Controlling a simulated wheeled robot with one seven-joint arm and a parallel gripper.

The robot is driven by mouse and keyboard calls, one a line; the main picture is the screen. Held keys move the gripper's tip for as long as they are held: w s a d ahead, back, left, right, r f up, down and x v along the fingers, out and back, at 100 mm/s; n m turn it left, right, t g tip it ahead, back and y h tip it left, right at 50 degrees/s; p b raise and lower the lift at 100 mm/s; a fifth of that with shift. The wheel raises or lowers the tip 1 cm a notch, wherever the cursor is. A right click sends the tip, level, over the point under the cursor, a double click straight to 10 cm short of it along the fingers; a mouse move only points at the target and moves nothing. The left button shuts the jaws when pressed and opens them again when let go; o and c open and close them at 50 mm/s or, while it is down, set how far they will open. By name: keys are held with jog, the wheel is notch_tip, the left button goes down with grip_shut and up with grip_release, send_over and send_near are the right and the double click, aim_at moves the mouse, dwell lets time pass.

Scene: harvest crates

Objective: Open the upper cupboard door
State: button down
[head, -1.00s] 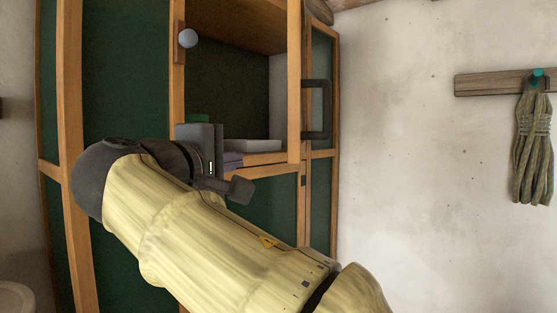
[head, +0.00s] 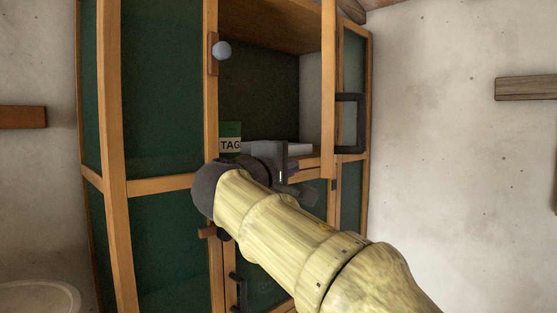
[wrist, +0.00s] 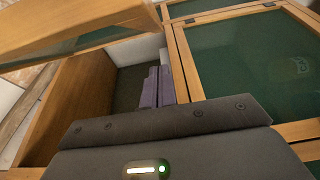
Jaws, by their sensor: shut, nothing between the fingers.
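The upper cupboard door (head: 328,90) stands swung out, seen nearly edge-on at the right of the upper opening in the head view. Its black bar handle (head: 361,124) sticks out to the right. In the wrist view the wooden door frame (wrist: 85,30) crosses the top left, clear of the opening. My gripper (head: 288,165) is at the lower edge of the upper opening, left of the door and apart from the handle. Its dark body (wrist: 170,130) fills the bottom of the wrist view; it is shut and empty, fingertips not clearly visible.
Inside the upper compartment are a green-and-white box marked TAG (head: 230,138), a pale flat item (head: 262,147) and purple items (wrist: 150,90). A lower door handle (head: 237,292) is below. A wall board (head: 525,88) hangs right.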

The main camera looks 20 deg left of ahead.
jog(key=d, duration=0.2)
jog(key=w+d+p, duration=0.1)
jog(key=d, duration=0.1)
jog(key=shift+s+d, duration=0.1)
jog(key=shift+s, duration=0.1)
dwell(0.3)
